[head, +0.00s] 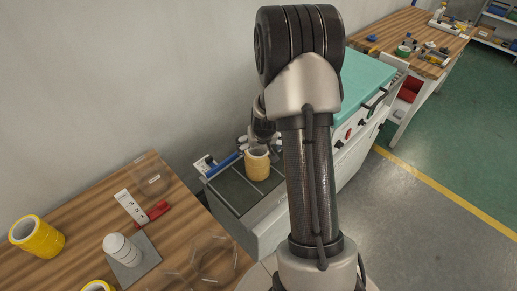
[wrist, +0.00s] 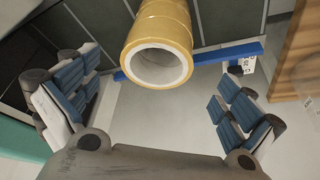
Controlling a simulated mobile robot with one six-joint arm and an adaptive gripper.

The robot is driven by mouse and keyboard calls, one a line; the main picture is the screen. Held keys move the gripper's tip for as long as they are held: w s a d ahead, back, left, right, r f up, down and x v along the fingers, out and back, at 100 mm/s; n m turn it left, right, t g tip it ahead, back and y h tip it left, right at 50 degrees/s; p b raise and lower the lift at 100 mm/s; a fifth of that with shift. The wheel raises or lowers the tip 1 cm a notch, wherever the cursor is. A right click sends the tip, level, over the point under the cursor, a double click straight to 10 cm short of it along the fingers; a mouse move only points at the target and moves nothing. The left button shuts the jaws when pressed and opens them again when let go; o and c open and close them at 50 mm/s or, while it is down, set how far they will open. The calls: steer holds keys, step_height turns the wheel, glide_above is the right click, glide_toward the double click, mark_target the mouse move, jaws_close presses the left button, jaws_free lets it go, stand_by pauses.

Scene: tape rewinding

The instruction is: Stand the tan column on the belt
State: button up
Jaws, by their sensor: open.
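The tan column (head: 258,166) is a hollow stack of tan rings with a pale core. It stands upright on the dark belt (head: 229,188) of the machine, near the belt's far end. In the wrist view the column (wrist: 160,45) shows its open top end. My gripper (wrist: 155,103) is open, with one blue-padded finger at each side of the picture. The column lies ahead of the fingers, and neither finger touches it. In the head view my arm hides most of the gripper, close by the column.
A blue bar (wrist: 203,58) runs along the belt's edge near the column. The machine has a teal top (head: 368,82). A wooden table (head: 82,213) at left holds yellow rolls (head: 37,236), a white stack (head: 121,248), a red tool (head: 153,214) and clear rings. The belt's front part is clear.

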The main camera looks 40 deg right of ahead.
steer(key=shift+v, duration=1.15)
steer(key=s+a+r+n+y, duration=0.1)
steer(key=s+a+r, duration=0.2)
steer(key=a+r, duration=0.55)
steer(key=s+a+r+n, duration=0.2)
steer(key=s+a+r, duration=0.3)
steer(key=r, duration=0.6)
steer(key=s+a+r+n, duration=0.1)
steer(key=s+a+r, duration=0.2)
steer(key=s+a, duration=0.2)
steer(key=s+a+r+n+y, duration=0.1)
steer(key=s+a+r, duration=0.2)
steer(key=s, duration=0.9)
steer(key=shift+a+r, duration=0.2)
steer(key=shift+a, duration=0.75)
steer(key=shift+w, duration=0.1)
